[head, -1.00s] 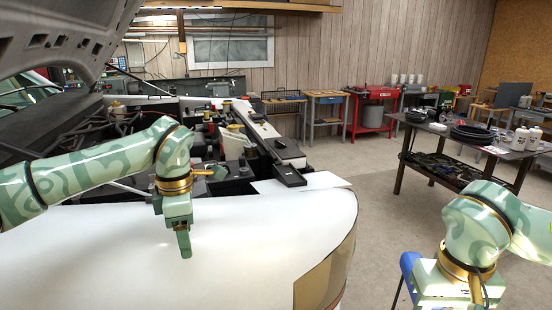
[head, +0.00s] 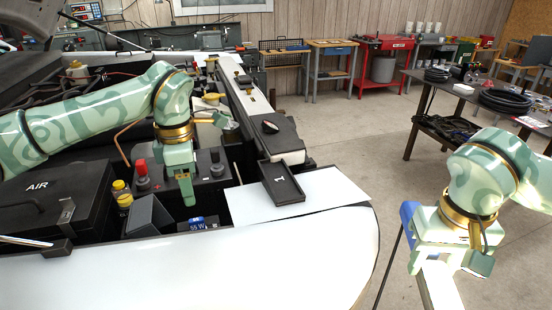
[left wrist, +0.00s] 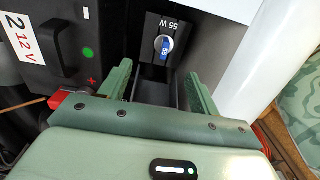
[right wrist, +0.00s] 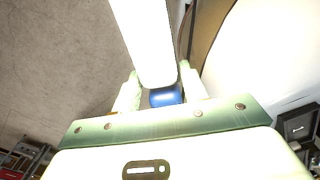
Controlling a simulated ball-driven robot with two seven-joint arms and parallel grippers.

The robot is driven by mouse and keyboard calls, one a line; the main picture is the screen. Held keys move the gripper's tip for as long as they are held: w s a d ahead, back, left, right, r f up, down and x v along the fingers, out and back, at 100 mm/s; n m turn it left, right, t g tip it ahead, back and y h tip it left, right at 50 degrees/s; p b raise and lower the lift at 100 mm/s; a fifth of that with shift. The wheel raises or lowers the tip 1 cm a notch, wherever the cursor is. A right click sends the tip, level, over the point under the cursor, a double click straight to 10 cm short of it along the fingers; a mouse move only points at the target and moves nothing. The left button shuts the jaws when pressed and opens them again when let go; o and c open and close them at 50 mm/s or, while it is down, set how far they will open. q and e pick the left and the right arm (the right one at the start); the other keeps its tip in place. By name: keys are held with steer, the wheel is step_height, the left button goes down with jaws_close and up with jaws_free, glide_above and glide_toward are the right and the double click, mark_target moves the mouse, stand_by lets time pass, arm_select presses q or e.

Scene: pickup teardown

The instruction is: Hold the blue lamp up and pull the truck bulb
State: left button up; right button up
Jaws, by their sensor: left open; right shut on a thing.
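The truck bulb (left wrist: 165,45), a blue and white piece on a dark block marked 55 W, sits just beyond my left fingertips in the left wrist view. Its block also shows in the head view (head: 197,223), low in the engine bay. My left gripper (head: 187,190) points down above it, open and empty. My right gripper (right wrist: 160,92) is shut on the blue lamp (right wrist: 166,97). The lamp's blue end shows in the head view (head: 409,216) beside my right gripper (head: 448,252), held off the floor. A bright white bar adjoins the blue part.
A battery with a red terminal (head: 141,170) and a black AIR box (head: 60,197) stand left of my left gripper. The white front panel (head: 270,265) lies nearer me.

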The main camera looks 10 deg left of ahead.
mark_target(194, 220)
steer(key=shift+s, duration=0.15)
steer(key=shift+s+r, duration=0.15)
steer(key=shift+s, duration=0.65)
arm_select(q)
steer(key=f, duration=1)
steer(key=shift+s+f+b, duration=0.1)
steer(key=shift+s+b, duration=0.1)
steer(key=shift+b, duration=0.15)
arm_select(e)
steer(key=shift+w+f, duration=0.5)
steer(key=shift+w, duration=0.4)
arm_select(q)
steer(key=shift+s+f, duration=0.5)
steer(key=shift+f, duration=0.05)
arm_select(e)
steer(key=shift+s+r, duration=0.15)
steer(key=shift+s, duration=0.4)
arm_select(q)
steer(key=shift+w+f, duration=0.15)
steer(key=shift+w, duration=0.1)
steer(key=shift+c, duration=0.3)
arm_select(e)
steer(key=shift+w, duration=0.3)
arm_select(q)
steer(key=shift+s, duration=0.15)
steer(key=c, duration=1)
arm_select(e)
steer(key=shift+s, duration=0.2)
steer(key=shift+w, duration=0.1)
